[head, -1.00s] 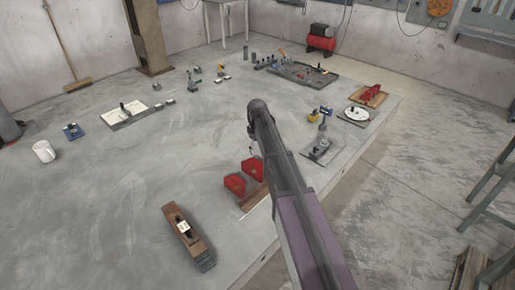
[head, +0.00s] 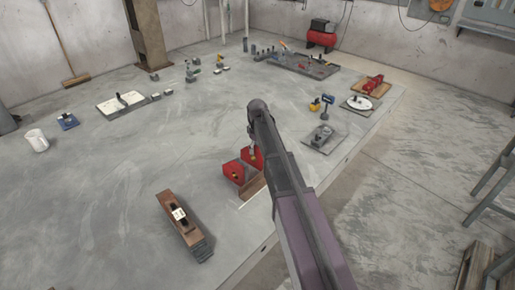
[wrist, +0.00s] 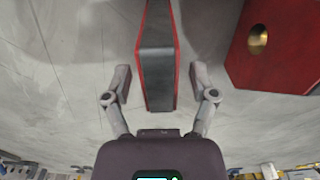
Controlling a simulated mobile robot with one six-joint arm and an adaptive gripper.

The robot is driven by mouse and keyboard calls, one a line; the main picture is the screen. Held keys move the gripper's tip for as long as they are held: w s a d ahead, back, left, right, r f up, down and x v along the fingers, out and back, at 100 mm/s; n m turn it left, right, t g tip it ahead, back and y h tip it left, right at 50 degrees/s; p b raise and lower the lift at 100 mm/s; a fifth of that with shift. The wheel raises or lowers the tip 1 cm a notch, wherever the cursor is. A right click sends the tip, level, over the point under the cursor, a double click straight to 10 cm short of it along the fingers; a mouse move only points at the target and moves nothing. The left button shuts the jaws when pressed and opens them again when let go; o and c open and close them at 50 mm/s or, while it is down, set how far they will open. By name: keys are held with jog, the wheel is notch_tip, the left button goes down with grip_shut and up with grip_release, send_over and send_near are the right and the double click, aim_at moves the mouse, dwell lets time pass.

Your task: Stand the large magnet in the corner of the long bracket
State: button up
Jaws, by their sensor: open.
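Two red magnets stand on the grey floor-like top in the head view, one at the left (head: 233,172) and one at the right (head: 252,157), partly behind my arm. I cannot tell which is the large one. A brown bracket (head: 253,187) lies just in front of them, partly hidden by my arm. In the wrist view, a magnet with a grey edge and red sides (wrist: 157,70) lies between the fingers of my open gripper (wrist: 160,84), with a gap on each side. The other red magnet (wrist: 290,60), with a brass hole, is at the right.
A wooden plane (head: 184,226) lies front left. A grey plate with a fixture (head: 322,139) and a round white dial (head: 359,103) stand to the right, near the edge. A white mug (head: 37,141) is far left.

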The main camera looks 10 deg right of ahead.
jog(key=shift+f+b, duration=0.65)
jog(key=shift+f, duration=0.35)
jog(key=shift+c, duration=0.2)
grip_shut()
jog(key=shift+s+d, duration=0.45)
jog(key=shift+s, duration=0.2)
dwell(0.4)
jog(key=shift+o, duration=0.2)
grip_release()
